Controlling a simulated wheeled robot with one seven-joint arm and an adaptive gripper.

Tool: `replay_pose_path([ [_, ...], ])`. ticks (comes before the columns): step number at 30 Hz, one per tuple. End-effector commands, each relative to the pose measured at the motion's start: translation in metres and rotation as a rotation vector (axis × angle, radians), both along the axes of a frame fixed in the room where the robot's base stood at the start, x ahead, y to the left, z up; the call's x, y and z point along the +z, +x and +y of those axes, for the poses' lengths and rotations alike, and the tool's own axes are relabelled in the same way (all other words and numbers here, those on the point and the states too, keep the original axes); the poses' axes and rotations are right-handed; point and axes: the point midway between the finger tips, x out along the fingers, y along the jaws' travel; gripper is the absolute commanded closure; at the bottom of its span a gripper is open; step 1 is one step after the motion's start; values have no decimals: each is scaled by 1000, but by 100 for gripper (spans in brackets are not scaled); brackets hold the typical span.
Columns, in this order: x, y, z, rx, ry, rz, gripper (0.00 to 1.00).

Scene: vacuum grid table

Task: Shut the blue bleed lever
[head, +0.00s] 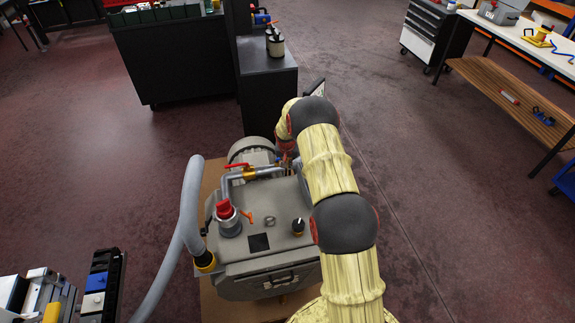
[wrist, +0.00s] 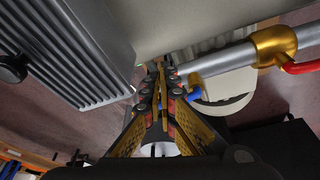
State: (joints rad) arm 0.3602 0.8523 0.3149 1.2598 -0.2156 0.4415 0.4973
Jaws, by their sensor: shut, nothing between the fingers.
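The blue bleed lever (wrist: 193,96) shows in the wrist view, just right of my fingers, below the end of a silver pipe (wrist: 225,66) and a brass fitting. Only a small part of it shows, so its angle is hard to tell. My gripper (wrist: 161,78) is shut with nothing in it, its fingertips level with the pipe's left end. The right finger is very close to the blue lever; I cannot tell whether they touch. In the head view my gripper is mostly hidden behind my arm, beside the pipe on the grey pump (head: 275,245), and I cannot make out the blue lever there.
A red lever (head: 237,166) sits on the pump's pipe; it also shows at the right of the wrist view (wrist: 300,67). A red-capped port (head: 224,209), an orange lever (head: 246,215) and a black knob (head: 298,226) are on the pump top. A ribbed grey housing (wrist: 75,50) stands close left.

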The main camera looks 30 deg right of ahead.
Motion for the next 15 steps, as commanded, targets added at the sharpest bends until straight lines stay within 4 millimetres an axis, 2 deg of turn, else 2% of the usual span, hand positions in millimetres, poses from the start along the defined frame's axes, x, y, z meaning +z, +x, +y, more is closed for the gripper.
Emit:
replay_pose_path([
  [10,63,-17,5,-1,-1,-3,100],
  [15,85,-25,8,-1,0,-1,100],
])
